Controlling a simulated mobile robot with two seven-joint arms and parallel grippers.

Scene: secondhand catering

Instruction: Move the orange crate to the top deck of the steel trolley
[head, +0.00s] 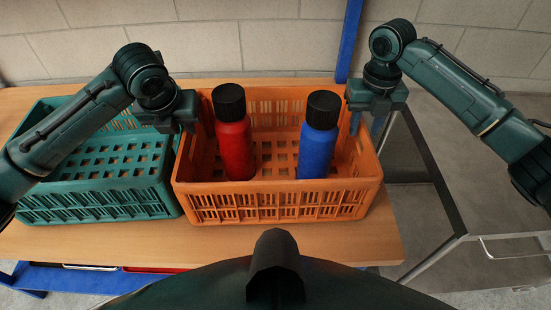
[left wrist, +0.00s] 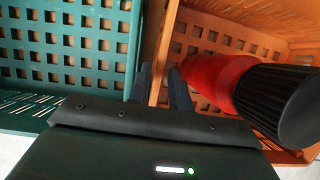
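The orange crate (head: 275,205) sits on the wooden table, holding an upright red bottle (head: 234,145) and an upright blue bottle (head: 317,146), both black-capped. My left gripper (head: 182,126) is at the crate's left wall. In the left wrist view its fingers (left wrist: 161,88) stand apart on either side of the orange wall (left wrist: 162,50), with a small gap showing. My right gripper (head: 367,124) is at the crate's right wall, its fingers apart around the rim; contact there is unclear. The steel trolley (head: 475,170) stands right of the table, its grey top deck partly behind my right arm.
A teal crate (head: 100,205), seemingly empty, stands close against the orange crate's left side on the wooden table (head: 300,245). A block wall (head: 270,40) and a blue upright post (head: 348,40) are behind. The visible trolley deck looks clear.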

